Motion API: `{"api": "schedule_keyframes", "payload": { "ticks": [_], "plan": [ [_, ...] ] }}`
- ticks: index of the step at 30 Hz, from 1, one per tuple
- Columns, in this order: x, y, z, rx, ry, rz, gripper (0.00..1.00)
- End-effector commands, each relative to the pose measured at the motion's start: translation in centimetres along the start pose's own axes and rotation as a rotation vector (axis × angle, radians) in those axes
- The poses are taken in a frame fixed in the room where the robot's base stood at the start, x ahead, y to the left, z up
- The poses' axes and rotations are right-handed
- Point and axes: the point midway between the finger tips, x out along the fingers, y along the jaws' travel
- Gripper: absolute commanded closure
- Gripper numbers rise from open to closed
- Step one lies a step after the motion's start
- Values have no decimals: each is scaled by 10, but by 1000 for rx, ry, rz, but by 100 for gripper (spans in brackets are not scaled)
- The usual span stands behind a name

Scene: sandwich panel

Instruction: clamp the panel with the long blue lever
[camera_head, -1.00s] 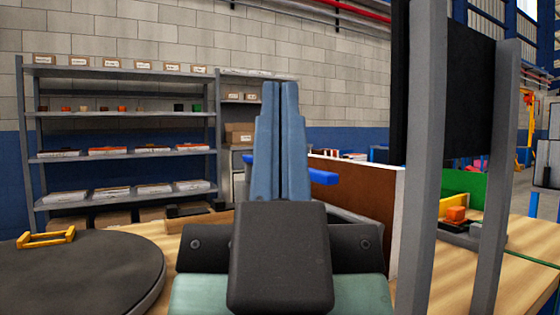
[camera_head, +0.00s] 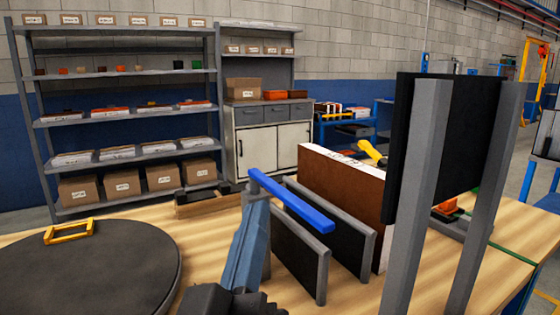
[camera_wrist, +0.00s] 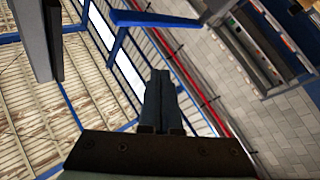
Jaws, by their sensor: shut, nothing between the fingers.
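The long blue lever (camera_head: 296,204) slants from upper left to lower right in the head view, above a pair of dark grey-framed plates (camera_head: 300,255). It also shows in the wrist view (camera_wrist: 155,18), beyond my fingertips. The brown panel (camera_head: 342,205) with a white edge stands upright behind the plates. My gripper (camera_head: 256,208) is shut and empty, its fingers pointing up beside the lever's left end. In the wrist view my fingers (camera_wrist: 160,75) are together, with a visible gap to the lever. I cannot tell from the head view whether they touch it.
A dark board on grey posts (camera_head: 428,150) stands at the right. A round dark table (camera_head: 85,275) with a yellow handle (camera_head: 69,232) is at the left. A wooden tray (camera_head: 205,202) lies behind. The wooden bench (camera_head: 200,240) is bare between them.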

Motion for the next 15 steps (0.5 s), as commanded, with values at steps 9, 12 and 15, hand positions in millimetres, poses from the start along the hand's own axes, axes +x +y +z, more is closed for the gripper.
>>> {"api": "schedule_keyframes", "payload": {
  "ticks": [9, 12, 15],
  "plan": [
    [-13, -17, -4, -385, -188, -88, 100],
    [-23, -20, -6, -511, -231, -119, 100],
    [-33, -21, -9, -642, -266, -152, 100]
  ]
}}
